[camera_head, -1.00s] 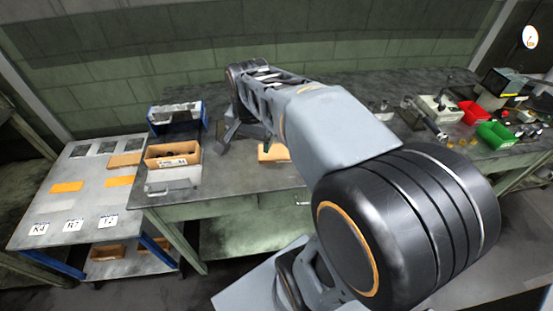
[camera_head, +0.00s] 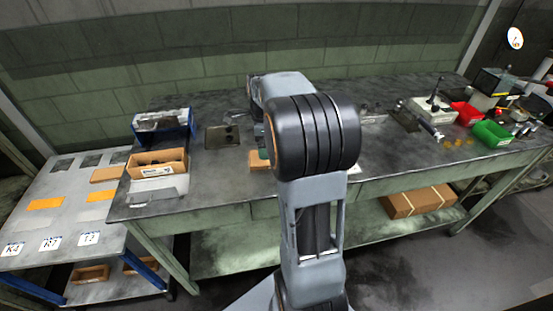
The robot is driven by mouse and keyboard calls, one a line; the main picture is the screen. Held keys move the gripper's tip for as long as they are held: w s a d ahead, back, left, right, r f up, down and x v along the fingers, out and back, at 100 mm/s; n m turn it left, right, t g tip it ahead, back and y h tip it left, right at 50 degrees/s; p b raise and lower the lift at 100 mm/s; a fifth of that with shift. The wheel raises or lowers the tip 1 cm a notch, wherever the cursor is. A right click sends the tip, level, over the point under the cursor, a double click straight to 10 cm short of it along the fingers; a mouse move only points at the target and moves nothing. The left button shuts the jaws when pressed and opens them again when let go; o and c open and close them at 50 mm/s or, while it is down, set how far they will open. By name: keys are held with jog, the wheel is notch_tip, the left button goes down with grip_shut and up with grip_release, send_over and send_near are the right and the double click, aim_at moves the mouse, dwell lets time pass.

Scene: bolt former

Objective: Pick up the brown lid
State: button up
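No piece is clearly marked as the brown lid. A flat brown piece (camera_head: 258,160) lies on the workbench (camera_head: 215,185), mostly hidden behind my arm; it may be the lid, but I cannot tell. Another flat brown piece (camera_head: 107,174) lies on the grey side table (camera_head: 75,222) at the left. An open brown box (camera_head: 157,164) stands at the bench's left end and shows no lid on it. My arm stands in the middle of the picture and hides my gripper, so its fingers and any contact do not show.
A blue-sided bin (camera_head: 163,125) stands behind the brown box. A dark plate (camera_head: 222,137) lies left of my arm. Red (camera_head: 466,113) and green (camera_head: 492,134) bins and tools crowd the bench's right end. A closed carton (camera_head: 418,202) lies on the lower shelf.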

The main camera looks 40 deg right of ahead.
aim_at(256, 164)
jog(key=shift+w+f, duration=0.1)
jog(key=shift+f, duration=2.95)
jog(key=c, duration=0.8)
